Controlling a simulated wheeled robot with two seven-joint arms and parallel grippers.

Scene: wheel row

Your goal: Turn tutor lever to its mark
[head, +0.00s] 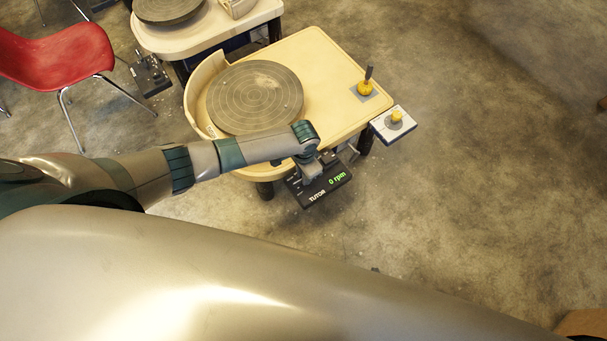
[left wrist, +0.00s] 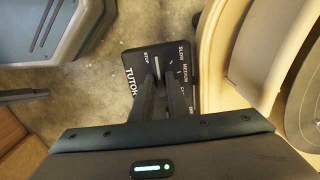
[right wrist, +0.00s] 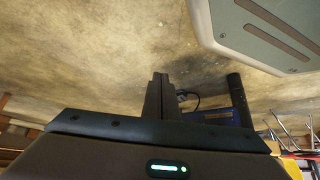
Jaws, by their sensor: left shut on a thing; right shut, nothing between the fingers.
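The tutor box (head: 318,194) is a black control unit beside the wheel table, with a green display reading 0 rpm. In the left wrist view its panel (left wrist: 209,50) carries the words TUTOR, STOP, SLOW and MEDIUM, plus further labels partly hidden. My left gripper (head: 312,174) is over the box. Its fingers (left wrist: 163,85) are shut on the tutor lever, which they mostly hide; a pale strip shows just past the fingertips near STOP. My right gripper (right wrist: 160,82) is shut and empty, over bare floor, and is outside the head view.
The cream table (head: 325,70) bears a grey round wheel head (head: 255,97) and a yellow knob with a dark stem (head: 366,85). A red chair (head: 55,55) and second wheel table (head: 200,35) stand upper left.

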